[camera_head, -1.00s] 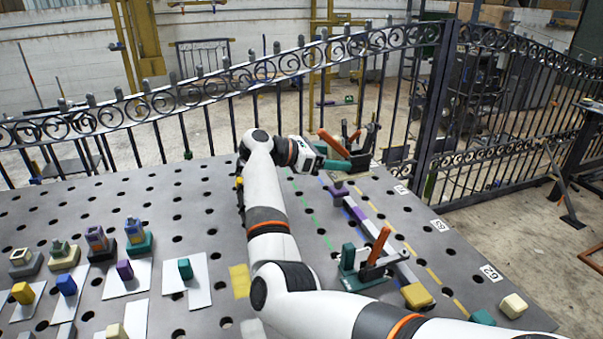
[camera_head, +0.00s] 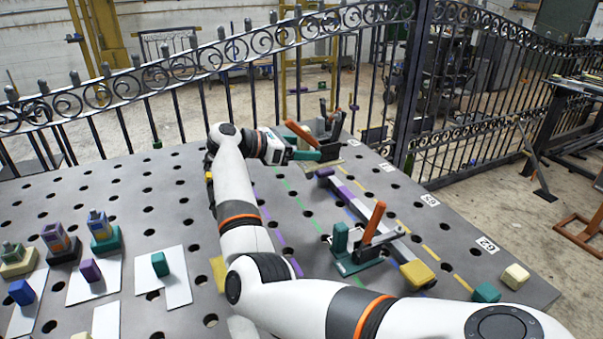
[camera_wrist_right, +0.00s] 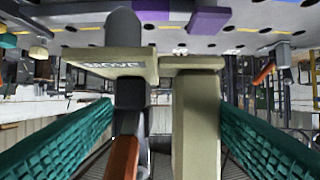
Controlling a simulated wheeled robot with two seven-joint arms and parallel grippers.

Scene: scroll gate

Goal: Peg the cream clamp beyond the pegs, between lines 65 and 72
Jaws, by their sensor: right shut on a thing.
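My right gripper (camera_head: 312,155) has teal fingers and is shut on the cream clamp (camera_head: 325,164). The clamp is over the far part of the table, beyond the bar's far end in the head view. In the right wrist view its cream body (camera_wrist_right: 195,125), with a printed label, and its orange handle (camera_wrist_right: 122,158) show between the teal fingers. I cannot tell whether its base touches the table. A teal clamp (camera_head: 345,250) with an orange handle stands beside the segmented bar (camera_head: 348,197). A purple piece (camera_head: 325,173) is at the bar's far end. My left gripper is out of view.
Number cards (camera_head: 487,245) line the table's right side. Dashed yellow and green lines and a purple line cross the holed table (camera_head: 180,200). A yellow block (camera_head: 418,273) sits at the bar's near end. Several small blocks (camera_head: 160,264) stand at left. A metal fence (camera_head: 200,75) runs behind.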

